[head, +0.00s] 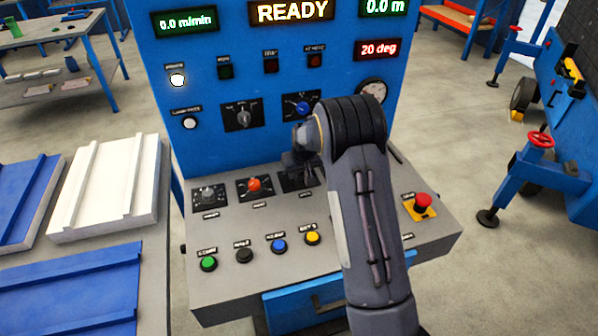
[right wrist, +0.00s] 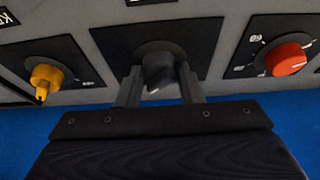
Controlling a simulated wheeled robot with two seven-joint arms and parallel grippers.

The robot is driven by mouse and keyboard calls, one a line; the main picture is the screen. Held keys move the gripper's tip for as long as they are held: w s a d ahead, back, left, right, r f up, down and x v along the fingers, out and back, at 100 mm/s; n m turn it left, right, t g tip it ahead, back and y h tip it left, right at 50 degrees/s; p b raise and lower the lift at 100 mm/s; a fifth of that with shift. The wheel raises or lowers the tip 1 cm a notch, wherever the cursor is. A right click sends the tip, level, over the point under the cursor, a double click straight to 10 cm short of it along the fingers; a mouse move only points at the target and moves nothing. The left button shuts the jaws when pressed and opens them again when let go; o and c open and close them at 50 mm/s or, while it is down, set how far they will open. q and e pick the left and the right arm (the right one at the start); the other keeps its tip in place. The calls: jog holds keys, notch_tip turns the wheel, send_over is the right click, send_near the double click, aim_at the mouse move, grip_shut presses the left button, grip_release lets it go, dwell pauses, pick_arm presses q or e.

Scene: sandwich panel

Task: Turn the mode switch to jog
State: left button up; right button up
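A dark rotary knob (right wrist: 157,70) on a black square plate sits between the fingers of my right gripper (right wrist: 158,90) in the right wrist view. In the head view my right gripper (head: 296,165) is over the sloped console, at a black plate right of the orange knob (head: 254,184), and my arm hides most of that switch. I cannot read which switch is labelled mode. My left gripper is out of view.
The console also has a grey knob (head: 208,196), a green button (head: 208,264), a yellow button (head: 312,237) and a red emergency button (head: 422,202). In the right wrist view a yellow key switch (right wrist: 46,76) and a red knob (right wrist: 287,60) flank my gripper closely.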

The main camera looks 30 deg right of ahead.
jog(key=c, duration=0.3)
jog(key=shift+d+f+n+y+b, duration=0.1)
jog(key=shift+n+y+b, duration=0.2)
jog(key=shift+n+b, duration=0.5)
jog(key=shift+d+f+n+y+b, duration=0.1)
jog(key=shift+n+y+b, duration=0.2)
jog(key=shift+n+b, duration=0.45)
jog(key=shift+c, duration=0.2)
jog(key=shift+n+y+b, duration=0.4)
jog(key=shift+n+b, duration=0.25)
jog(key=shift+n, duration=0.1)
jog(key=n+y+b, duration=0.1)
jog(key=n, duration=0.1)
jog(key=shift+d+r+n, duration=0.1)
jog(key=shift+n, duration=0.3)
jog(key=shift+n+g+y, duration=0.3)
jog(key=shift+n+y, duration=0.1)
jog(key=shift+n, duration=0.5)
jog(key=n, duration=0.2)
jog(key=shift+w+r+n+g+y, duration=0.1)
jog(key=shift+n+g+y, duration=0.2)
jog(key=shift+n+g, duration=0.1)
jog(key=n+g+p, duration=0.1)
jog(key=n, duration=0.3)
jog(key=shift+w+d+y+p, duration=0.1)
jog(key=shift+y+p, duration=0.3)
jog(key=shift+n+g+p, duration=0.35)
jog(key=shift+n+g, duration=0.15)
jog(key=shift+n, duration=0.5)
